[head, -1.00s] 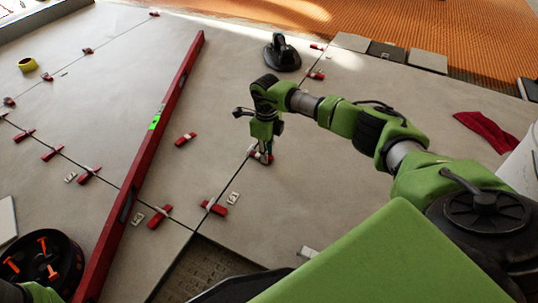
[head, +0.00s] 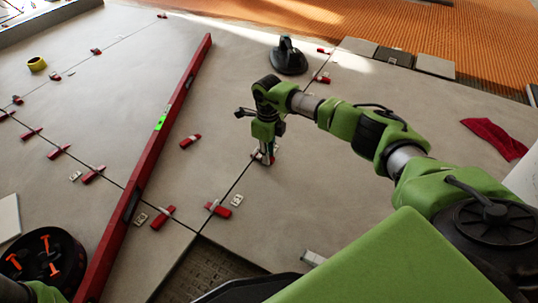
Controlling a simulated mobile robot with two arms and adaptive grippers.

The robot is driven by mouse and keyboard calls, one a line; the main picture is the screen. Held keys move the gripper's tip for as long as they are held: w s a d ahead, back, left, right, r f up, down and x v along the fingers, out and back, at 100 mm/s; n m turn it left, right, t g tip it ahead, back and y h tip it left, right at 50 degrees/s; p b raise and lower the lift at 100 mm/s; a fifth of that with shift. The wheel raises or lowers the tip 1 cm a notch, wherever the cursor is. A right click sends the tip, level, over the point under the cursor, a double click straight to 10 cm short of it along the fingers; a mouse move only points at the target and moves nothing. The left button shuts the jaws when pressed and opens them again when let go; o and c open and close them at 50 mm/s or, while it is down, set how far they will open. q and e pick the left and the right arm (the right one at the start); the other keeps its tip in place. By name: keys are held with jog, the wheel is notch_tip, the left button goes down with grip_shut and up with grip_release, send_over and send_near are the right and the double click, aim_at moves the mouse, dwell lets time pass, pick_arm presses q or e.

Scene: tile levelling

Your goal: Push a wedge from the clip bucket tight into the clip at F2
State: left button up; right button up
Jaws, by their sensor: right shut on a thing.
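My right gripper (head: 266,160) points down at the tile joint near the middle of the head view. It is shut on a red wedge (head: 273,152), of which only small red bits show beside the fingers. A pale bit of a clip shows there too, mostly hidden by the fingers. I cannot tell how far the wedge sits in the clip. My left gripper is out of view.
Red wedges in pale clips line the joints, one at the front (head: 218,209). A red level (head: 150,160) lies left of the gripper. A black suction cup (head: 288,58) stands behind. An open gap (head: 205,270) lies in front. A red cloth (head: 494,138) lies right.

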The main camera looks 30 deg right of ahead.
jog(key=shift+w+a, duration=0.3)
jog(key=shift+w, duration=0.2)
jog(key=shift+w+a, duration=0.3)
jog(key=shift+w, duration=0.2)
dwell(0.9)
jog(key=o, duration=0.8)
jog(key=shift+o, duration=0.2)
notch_tip(320, 180, up, 12)
jog(key=shift+s, duration=0.15)
